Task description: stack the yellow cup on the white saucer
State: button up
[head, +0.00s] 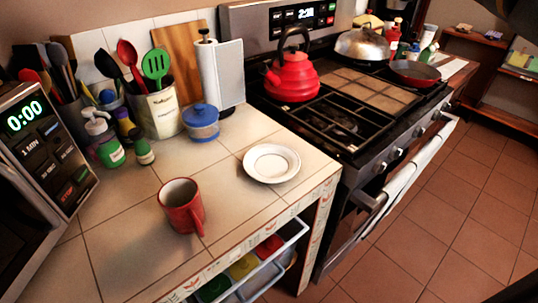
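A white saucer (271,163) lies on the tiled counter near its right end, close to the stove. Nothing stands on it. A red mug (181,207) stands upright on the counter to the front left of the saucer, apart from it, with its handle toward the front right. I see no yellow cup on the counter. My gripper's fingers are not in view. Dark, cut-off shapes show in the top right and bottom right corners, and I cannot tell what they are.
A microwave (42,165), bottles (105,140), a utensil pot (157,110) and a blue jar (201,122) line the left and back. A red kettle (293,75) sits on the stove (340,120). Below the counter, an open drawer (262,262) holds green, yellow and red items. Counter around the mug is clear.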

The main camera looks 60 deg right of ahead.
aim_at(272, 170)
jog(key=k+l, duration=0.1)
jog(key=k, duration=0.9)
